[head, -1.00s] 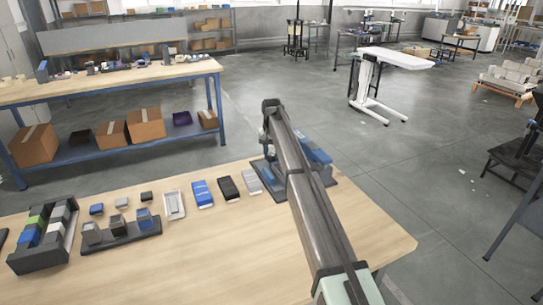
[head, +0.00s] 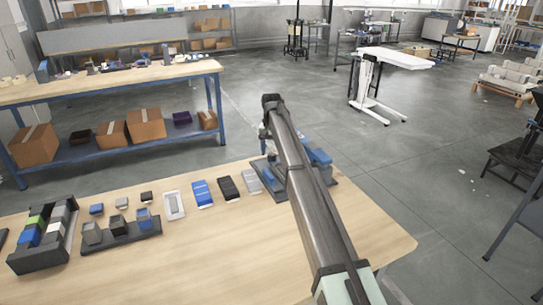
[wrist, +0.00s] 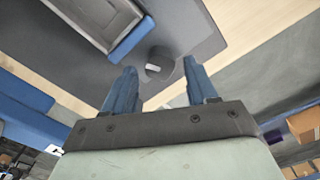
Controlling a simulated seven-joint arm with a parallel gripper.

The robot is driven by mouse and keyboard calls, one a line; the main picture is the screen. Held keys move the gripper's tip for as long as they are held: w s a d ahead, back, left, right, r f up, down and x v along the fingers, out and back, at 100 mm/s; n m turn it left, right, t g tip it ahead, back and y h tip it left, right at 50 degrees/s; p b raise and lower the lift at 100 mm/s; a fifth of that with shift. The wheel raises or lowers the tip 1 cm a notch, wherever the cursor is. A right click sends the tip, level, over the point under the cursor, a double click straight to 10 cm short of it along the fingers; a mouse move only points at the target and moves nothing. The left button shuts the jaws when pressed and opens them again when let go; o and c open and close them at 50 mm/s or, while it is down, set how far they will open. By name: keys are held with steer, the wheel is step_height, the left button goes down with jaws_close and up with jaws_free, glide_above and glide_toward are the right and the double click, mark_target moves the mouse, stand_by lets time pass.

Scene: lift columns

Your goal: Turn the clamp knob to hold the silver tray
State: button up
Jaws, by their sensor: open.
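In the wrist view, the clamp knob (wrist: 158,66) is a dark round knob with a light mark on top. It sits on a dark base plate (wrist: 205,38). The silver tray (wrist: 92,18) shows at the upper left, with a blue bar (wrist: 132,41) along its edge beside the knob. My gripper (wrist: 160,76) is open, its two blue fingers apart on either side of the knob's picture position. I cannot tell whether they reach down to it. In the head view my arm covers much of the dark fixture (head: 329,177), and the knob is hidden.
Left of the fixture on the wooden table (head: 215,262) lie a grey piece (head: 250,182), a black piece (head: 228,188), a blue piece (head: 202,193) and a white tray-like piece (head: 174,205). Dark holders with blocks (head: 122,232) stand further left. The table's front is clear.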

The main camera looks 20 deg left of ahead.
steer(key=shift+r, duration=2.5)
steer(key=shift+w+r, duration=0.15)
steer(key=shift+r, duration=0.55)
steer(key=n, duration=0.2)
steer(key=shift+r+n, duration=0.2)
steer(key=shift+n, duration=0.2)
steer(key=n, duration=0.6)
steer(key=shift+f, duration=4.4)
steer(key=shift+c, duration=0.3)
steer(key=c, duration=0.7)
steer(key=shift+o, duration=0.2)
